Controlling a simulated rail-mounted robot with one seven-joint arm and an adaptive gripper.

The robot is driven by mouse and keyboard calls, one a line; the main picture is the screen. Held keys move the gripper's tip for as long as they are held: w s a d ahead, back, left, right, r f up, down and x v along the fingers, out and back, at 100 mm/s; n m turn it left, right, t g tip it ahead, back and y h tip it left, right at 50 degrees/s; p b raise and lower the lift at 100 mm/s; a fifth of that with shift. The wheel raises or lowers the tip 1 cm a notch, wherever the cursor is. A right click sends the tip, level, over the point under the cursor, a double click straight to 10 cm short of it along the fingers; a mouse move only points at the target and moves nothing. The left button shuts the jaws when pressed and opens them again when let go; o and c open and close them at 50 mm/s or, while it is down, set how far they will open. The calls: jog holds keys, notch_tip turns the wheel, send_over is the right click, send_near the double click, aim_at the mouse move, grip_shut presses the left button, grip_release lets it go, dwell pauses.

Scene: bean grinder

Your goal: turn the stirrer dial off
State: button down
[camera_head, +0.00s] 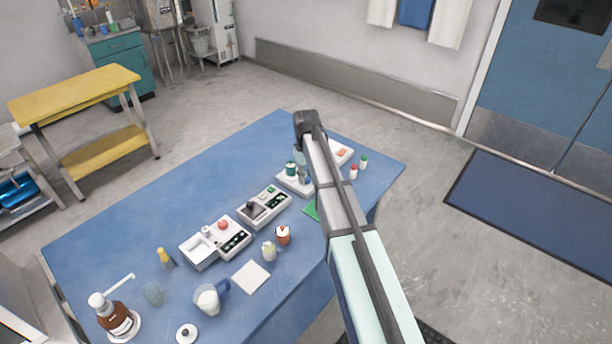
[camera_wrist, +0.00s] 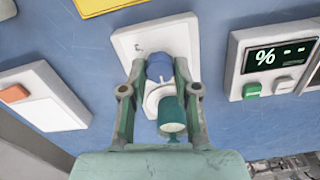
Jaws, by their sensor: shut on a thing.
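In the wrist view, the white stirrer base (camera_wrist: 128,42) stands on the blue table. A blue dial (camera_wrist: 159,68) is at its front, between my fingertips. My gripper (camera_wrist: 159,73) is shut on the blue dial, one finger on each side. A white round part (camera_wrist: 152,103) and a teal cylinder (camera_wrist: 172,114) show nearer the camera, between my fingers. In the head view, the stirrer base (camera_head: 288,184) is at the right part of the table, and my arm hides much of it and of the dial's surroundings.
A white device with an orange button (camera_wrist: 14,93) is on the left. A unit with a percent display (camera_wrist: 279,57) is on the right. Small bottles (camera_head: 363,162) stand near the table's right edge. A brown bottle (camera_head: 115,318) and a milk-filled cup (camera_head: 207,300) are at the front left.

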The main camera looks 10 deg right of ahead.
aim_at(306, 178)
jog(key=c, duration=0.8)
grip_release()
jog(key=shift+c, duration=0.2)
notch_tip(306, 178, up, 12)
